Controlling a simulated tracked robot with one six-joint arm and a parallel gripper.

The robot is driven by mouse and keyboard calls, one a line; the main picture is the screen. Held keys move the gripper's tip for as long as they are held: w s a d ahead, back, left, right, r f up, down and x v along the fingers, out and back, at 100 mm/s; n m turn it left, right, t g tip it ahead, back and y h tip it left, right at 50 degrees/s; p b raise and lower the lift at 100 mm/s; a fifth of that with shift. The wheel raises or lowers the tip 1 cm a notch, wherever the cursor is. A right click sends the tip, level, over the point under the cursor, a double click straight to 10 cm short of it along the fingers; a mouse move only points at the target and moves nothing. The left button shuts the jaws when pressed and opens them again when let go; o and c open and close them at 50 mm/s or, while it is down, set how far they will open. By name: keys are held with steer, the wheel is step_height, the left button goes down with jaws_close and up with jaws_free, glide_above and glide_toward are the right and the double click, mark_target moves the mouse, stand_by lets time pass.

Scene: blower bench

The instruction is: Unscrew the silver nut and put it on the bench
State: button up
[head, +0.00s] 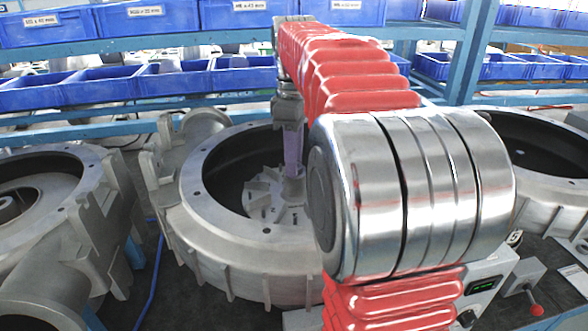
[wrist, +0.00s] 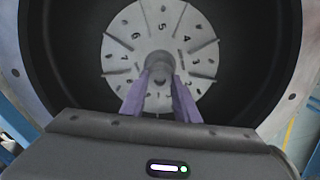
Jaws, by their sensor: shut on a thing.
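The silver nut (wrist: 160,76) sits at the centre of a grey impeller disc (wrist: 125,45) with radial fins and numbers, inside the middle blower housing. My gripper (wrist: 160,82) has its two purple fingers shut on the nut, one on each side. In the head view my gripper (head: 292,170) reaches straight down into the open housing (head: 240,255), its fingertips at the hub. The nut is small and mostly hidden by the fingers there, so I cannot tell how far it is threaded on.
Another open housing (head: 50,235) stands at the left, and one more (head: 530,190) at the right, partly behind my arm. Blue bins (head: 140,85) line the shelves behind. A control box (head: 490,285) and a red-knobbed lever (head: 535,308) are at the lower right.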

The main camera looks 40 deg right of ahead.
steer(key=n, duration=0.5)
steer(key=shift+s+d+n, duration=0.1)
steer(key=shift+n, duration=0.3)
steer(key=n, duration=0.6)
steer(key=o, duration=0.7)
steer(key=shift+o, duration=0.2)
